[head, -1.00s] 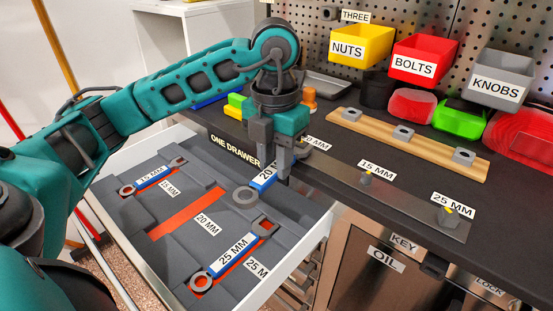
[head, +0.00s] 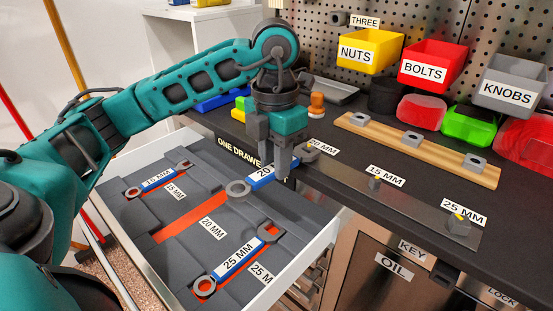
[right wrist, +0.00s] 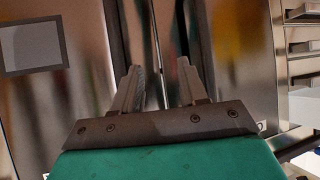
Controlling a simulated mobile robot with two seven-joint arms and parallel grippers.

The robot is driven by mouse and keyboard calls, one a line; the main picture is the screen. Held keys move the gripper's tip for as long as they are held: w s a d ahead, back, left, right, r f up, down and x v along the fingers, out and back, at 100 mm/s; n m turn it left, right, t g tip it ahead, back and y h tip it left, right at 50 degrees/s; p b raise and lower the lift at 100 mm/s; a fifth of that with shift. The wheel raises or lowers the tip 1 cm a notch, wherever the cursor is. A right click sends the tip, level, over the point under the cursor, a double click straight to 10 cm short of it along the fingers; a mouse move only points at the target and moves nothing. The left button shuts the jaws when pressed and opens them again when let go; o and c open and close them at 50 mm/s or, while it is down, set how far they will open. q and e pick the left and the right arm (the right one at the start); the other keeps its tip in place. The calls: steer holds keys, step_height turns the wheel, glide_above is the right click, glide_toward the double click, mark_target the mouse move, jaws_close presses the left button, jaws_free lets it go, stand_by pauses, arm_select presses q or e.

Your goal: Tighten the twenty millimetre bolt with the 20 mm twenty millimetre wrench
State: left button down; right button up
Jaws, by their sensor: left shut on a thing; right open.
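My left gripper (head: 279,166) is shut on the 20 mm wrench (head: 238,189), over the back right of the open drawer. The wrench's ring end points left toward the drawer and its blue labelled handle (head: 260,178) shows left of the fingers. Its far end reaches toward the steel strip (head: 405,205) beside the 20 MM label (head: 323,147). The twenty millimetre bolt is not clearly distinguishable from the grey shape there, so contact cannot be told. My right gripper (right wrist: 160,88) is open and empty in the right wrist view, facing blurred steel fronts.
The drawer (head: 330,228) holds 15 mm (head: 157,178) and 25 mm (head: 238,257) wrenches and an empty red 20 mm slot (head: 190,217). Other bolts stand at 15 MM (head: 375,184) and 25 MM (head: 458,224). A wooden strip with nuts (head: 440,153) and bins (head: 432,63) stand behind.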

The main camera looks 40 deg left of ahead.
arm_select(q)
steer(key=shift+w+a+m, duration=0.15)
steer(key=shift+a+m, duration=0.45)
steer(key=shift+m, duration=0.1)
steer(key=shift+w+a+m+b, duration=0.25)
steer(key=shift+a+m+b, duration=0.3)
steer(key=shift+m, duration=0.35)
steer(key=shift+a, duration=0.1)
steer(key=shift+w+a+m, duration=0.35)
steer(key=shift+a+m, duration=0.2)
steer(key=shift+m, duration=0.35)
steer(key=shift+a, duration=0.1)
steer(key=shift+w+a+m, duration=0.45)
steer(key=shift+m, duration=0.45)
